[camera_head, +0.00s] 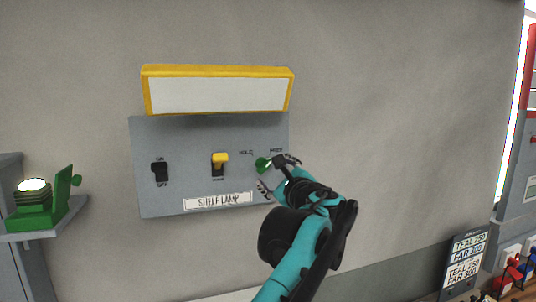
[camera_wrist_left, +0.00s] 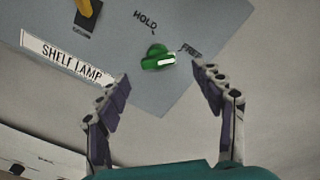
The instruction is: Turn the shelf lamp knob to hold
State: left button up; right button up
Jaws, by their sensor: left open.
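The shelf lamp knob (camera_head: 263,163) is a small green knob at the right of the grey wall panel (camera_head: 200,135), partly hidden by my left gripper. In the left wrist view the knob (camera_wrist_left: 155,57) shows clearly, its white mark pointing right, toward the PREP side. The HOLD label (camera_wrist_left: 146,21) is above and left of it, the PREP label (camera_wrist_left: 190,50) to its right. My left gripper (camera_head: 271,174) is open in front of the panel's right part. In the wrist view its fingers (camera_wrist_left: 160,72) are spread below the knob, one toward each side, with nothing between them.
The panel also has a black switch (camera_head: 160,172), a yellow-topped switch (camera_head: 219,160) and a SHELF LAMP label (camera_head: 218,201). A yellow-framed white lamp (camera_head: 217,95) is above. A green device (camera_head: 37,212) sits on a shelf at left. Bare wall lies right of the panel.

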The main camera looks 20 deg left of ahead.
aim_at(265, 166)
pick_arm(q)
jog(key=p+x, duration=0.1)
jog(key=x, duration=0.6)
jog(key=shift+a, duration=0.3)
jog(key=c, duration=1.2)
